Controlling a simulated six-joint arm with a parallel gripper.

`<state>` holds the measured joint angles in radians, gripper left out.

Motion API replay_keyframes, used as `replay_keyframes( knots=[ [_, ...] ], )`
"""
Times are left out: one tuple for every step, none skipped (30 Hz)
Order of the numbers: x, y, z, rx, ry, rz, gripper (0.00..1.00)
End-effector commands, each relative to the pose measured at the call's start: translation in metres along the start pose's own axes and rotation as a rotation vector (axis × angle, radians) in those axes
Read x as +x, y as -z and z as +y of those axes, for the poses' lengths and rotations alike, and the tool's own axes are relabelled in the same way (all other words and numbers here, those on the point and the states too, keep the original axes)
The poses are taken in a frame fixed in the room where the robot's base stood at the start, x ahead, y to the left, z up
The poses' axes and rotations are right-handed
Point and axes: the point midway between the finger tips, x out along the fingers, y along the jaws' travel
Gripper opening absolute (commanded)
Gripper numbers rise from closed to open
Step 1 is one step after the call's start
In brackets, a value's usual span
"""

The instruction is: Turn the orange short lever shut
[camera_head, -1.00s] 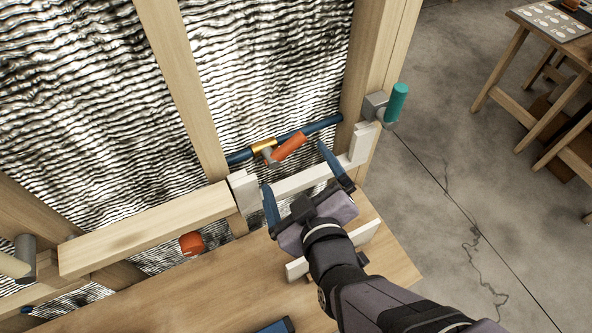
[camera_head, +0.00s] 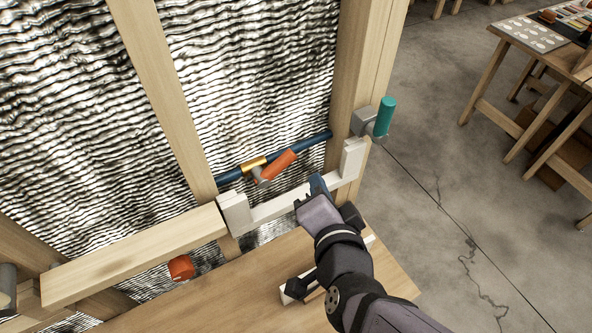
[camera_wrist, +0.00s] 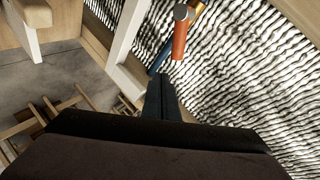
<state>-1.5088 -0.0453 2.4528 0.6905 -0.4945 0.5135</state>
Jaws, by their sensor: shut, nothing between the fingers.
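The orange short lever (camera_head: 276,166) sits on a brass valve body (camera_head: 254,163) on a blue pipe (camera_head: 310,141) in front of silvery insulation. In the head view the lever slants up to the right, close to the pipe's line. In the wrist view the orange lever (camera_wrist: 180,38) hangs just beyond my fingertips. My gripper (camera_head: 318,183) is shut and empty, below and right of the lever. The fingers (camera_wrist: 162,84) are together and appear apart from the lever.
A white frame (camera_head: 287,205) runs below the lever, close to my gripper. A teal handle (camera_head: 385,116) is on the post to the right. A red-orange knob (camera_head: 181,267) is lower left under a wooden beam (camera_head: 135,255). A wooden bench top (camera_head: 210,295) lies below.

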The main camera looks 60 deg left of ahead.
Motion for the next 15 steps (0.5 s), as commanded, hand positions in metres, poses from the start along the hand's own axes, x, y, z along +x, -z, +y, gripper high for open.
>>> replay_keyframes(
  knots=[
    [0.0,-0.002,0.003,0.118,-0.014,-0.008,0.0],
    [0.0,-0.003,0.005,0.194,-0.022,-0.011,0.0],
    [0.0,-0.005,0.007,0.296,-0.033,-0.016,0.0],
    [0.0,-0.006,0.009,0.372,-0.043,-0.019,0.0],
    [0.0,-0.008,0.011,0.447,-0.051,-0.021,0.0],
    [0.0,-0.01,0.013,0.547,-0.062,-0.023,0.0],
    [0.0,-0.011,0.014,0.621,-0.071,-0.025,0.0],
    [0.0,-0.012,0.015,0.696,-0.08,-0.025,0.0],
    [-0.001,-0.014,0.017,0.79,-0.09,-0.026,0.0],
    [-0.001,-0.015,0.018,0.859,-0.098,-0.026,0.0],
    [-0.001,-0.017,0.019,0.926,-0.106,-0.026,0.0],
    [-0.001,-0.018,0.02,1.009,-0.114,-0.025,0.0],
    [-0.001,-0.019,0.021,1.069,-0.12,-0.024,0.0],
    [-0.001,-0.02,0.021,1.123,-0.125,-0.023,0.0],
    [-0.002,-0.021,0.022,1.19,-0.132,-0.022,0.0]
  ],
)
